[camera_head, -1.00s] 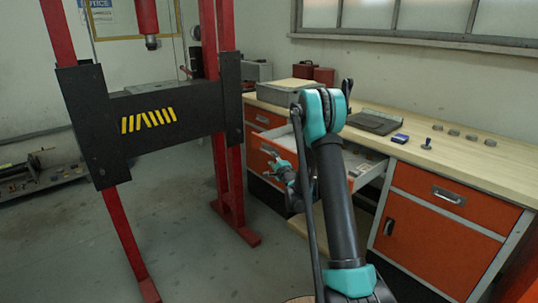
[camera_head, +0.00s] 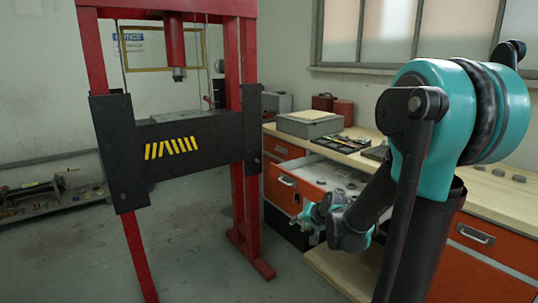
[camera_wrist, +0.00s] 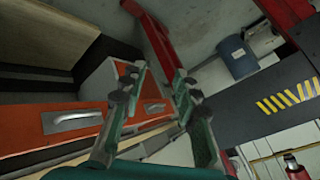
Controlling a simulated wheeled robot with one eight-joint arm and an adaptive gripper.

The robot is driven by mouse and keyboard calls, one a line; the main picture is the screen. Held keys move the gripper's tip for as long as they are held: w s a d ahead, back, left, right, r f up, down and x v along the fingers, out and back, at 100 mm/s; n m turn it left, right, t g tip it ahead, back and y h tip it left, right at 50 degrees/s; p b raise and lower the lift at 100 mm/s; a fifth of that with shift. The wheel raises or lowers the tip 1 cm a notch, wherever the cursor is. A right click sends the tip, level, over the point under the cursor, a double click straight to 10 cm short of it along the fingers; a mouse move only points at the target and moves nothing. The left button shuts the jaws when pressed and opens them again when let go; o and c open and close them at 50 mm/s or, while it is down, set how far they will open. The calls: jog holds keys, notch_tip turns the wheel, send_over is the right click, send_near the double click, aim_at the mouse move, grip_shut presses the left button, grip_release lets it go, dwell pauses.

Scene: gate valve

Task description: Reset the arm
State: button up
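My teal and black arm folds across the right of the head view, its large elbow joint high in front of the workbench. My gripper (camera_head: 315,215) shows small and partly hidden low beside the open drawer (camera_head: 318,178). In the wrist view my gripper (camera_wrist: 160,80) has its two fingers apart, with nothing between them. Orange drawer fronts (camera_wrist: 60,122) lie beyond the left finger there. No gate valve can be made out.
A red press frame (camera_head: 245,130) with a black crossbeam (camera_head: 195,140) stands left of the arm. The workbench (camera_head: 500,195) carries a grey case (camera_head: 309,123) and small items. Floor (camera_head: 200,250) is bare around the press legs. A blue-grey bin (camera_wrist: 237,58) shows in the wrist view.

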jog(key=s+d+f+n+g+h, duration=0.1)
jog(key=s+d+f, duration=0.1)
jog(key=s, duration=0.5)
jog(key=s+d+f+n+g+h, duration=0.1)
jog(key=s+d+f, duration=0.1)
jog(key=s, duration=0.5)
jog(key=s+d+f+n+g+h, duration=0.1)
jog(key=s+d+f+g, duration=0.1)
jog(key=s+d, duration=0.2)
jog(key=s, duration=0.3)
jog(key=shift+s+n+h, duration=0.3)
jog(key=shift+n+h, duration=0.1)
